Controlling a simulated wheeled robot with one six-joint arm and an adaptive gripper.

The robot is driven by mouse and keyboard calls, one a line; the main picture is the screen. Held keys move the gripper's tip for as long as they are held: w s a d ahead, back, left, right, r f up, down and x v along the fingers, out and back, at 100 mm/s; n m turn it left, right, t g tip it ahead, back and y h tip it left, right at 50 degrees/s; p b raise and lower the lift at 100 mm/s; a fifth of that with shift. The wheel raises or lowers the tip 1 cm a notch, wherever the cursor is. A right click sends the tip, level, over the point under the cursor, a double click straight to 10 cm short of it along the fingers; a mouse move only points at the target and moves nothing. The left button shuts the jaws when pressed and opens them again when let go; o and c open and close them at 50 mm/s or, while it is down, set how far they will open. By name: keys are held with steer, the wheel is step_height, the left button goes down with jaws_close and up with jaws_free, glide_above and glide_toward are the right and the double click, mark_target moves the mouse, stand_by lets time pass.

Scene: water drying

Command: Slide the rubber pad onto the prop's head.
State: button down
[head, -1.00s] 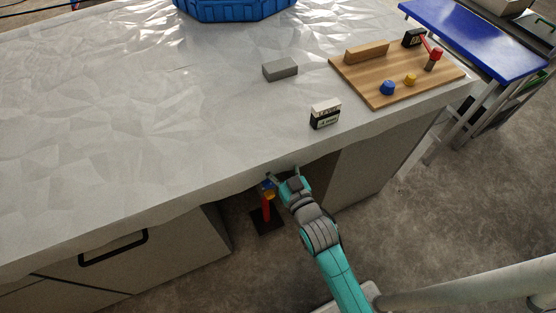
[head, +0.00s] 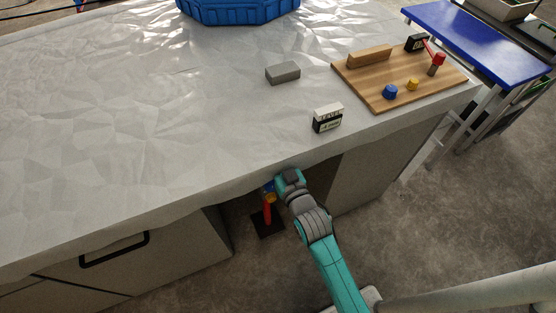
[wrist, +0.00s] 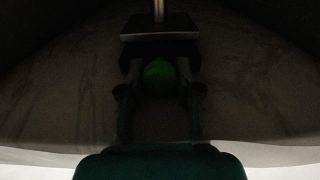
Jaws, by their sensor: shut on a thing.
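The prop (head: 267,212) stands upright on a dark base in the opening under the draped table. It has a red post with yellow and blue parts near its top, and its head is hidden in the head view. My gripper (head: 285,174) is at the table edge, just right of the prop's upper part, its fingertips hidden. In the dim wrist view my gripper (wrist: 159,82) is shut on a dark block, seemingly the rubber pad (wrist: 160,50). A green rounded thing (wrist: 159,75) shows between the fingers. A grey shaft (wrist: 158,10) rises beyond the block; I cannot tell whether they touch.
The table's covered edge (head: 200,195) hangs just above my gripper, with cabinets (head: 180,250) on both sides of the opening. On top are a level box (head: 327,118), a grey block (head: 283,73), a wooden board (head: 385,95) with small parts, and a blue tub (head: 240,10).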

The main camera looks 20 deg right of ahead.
steer(key=c, duration=0.8)
jaws_free()
steer(key=shift+s, duration=0.1)
steer(key=s, duration=1.2)
steer(key=shift+o, duration=0.2)
